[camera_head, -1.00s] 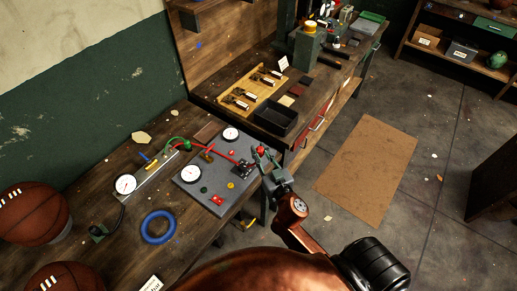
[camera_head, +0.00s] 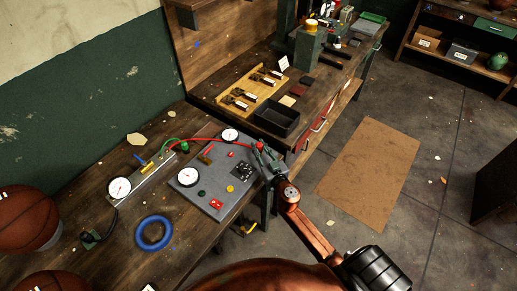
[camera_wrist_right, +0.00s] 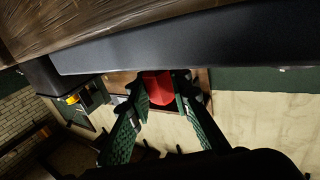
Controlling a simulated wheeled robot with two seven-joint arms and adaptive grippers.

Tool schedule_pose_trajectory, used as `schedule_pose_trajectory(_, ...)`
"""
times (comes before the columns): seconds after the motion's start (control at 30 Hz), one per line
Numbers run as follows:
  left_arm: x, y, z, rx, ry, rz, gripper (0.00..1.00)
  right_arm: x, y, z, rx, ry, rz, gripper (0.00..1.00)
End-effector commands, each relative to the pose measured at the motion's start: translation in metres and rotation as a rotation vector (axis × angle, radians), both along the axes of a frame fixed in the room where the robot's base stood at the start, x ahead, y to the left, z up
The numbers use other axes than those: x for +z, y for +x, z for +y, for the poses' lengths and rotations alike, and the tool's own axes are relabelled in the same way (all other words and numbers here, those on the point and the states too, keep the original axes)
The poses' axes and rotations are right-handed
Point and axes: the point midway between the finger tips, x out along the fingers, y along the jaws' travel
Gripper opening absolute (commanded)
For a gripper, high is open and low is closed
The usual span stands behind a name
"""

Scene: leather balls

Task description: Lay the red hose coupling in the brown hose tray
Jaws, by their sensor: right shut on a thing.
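The red hose (camera_head: 215,139) runs from a green fitting (camera_head: 172,144) on the bench to my right gripper. My right gripper (camera_head: 260,150) is above the far right edge of the grey panel, shut on the red hose coupling. The coupling (camera_wrist_right: 158,88) shows in the right wrist view as a red block between the two green fingers. In the head view it is mostly hidden by the fingers. A flat brown piece behind the panel, probably the brown hose tray (camera_head: 208,130), is partly covered by the hose. My left gripper is not in view.
The grey panel (camera_head: 208,208) carries two dials, coloured buttons and a black block. A blue ring (camera_head: 154,232) and basketballs (camera_head: 28,218) lie on the bench. A black bin (camera_head: 276,118) and a wooden tool rack (camera_head: 250,90) stand behind.

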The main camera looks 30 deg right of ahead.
Motion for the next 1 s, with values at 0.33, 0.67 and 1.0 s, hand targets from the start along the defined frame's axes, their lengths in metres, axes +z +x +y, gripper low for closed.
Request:
schedule_pose_trajectory(0.33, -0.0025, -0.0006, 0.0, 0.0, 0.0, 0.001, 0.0, -0.0014, 0.0, -0.0001, 0.0, 0.0, -0.003, 0.0)
schedule_pose_trajectory(0.67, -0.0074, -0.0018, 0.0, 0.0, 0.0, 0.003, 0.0, -0.0072, -0.0001, 0.0003, 0.001, 0.0, -0.001, 0.27)
schedule_pose_trajectory(1.0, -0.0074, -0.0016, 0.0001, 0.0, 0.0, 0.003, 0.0, -0.0066, 0.0001, 0.0002, 0.001, -0.001, -0.002, 0.36)
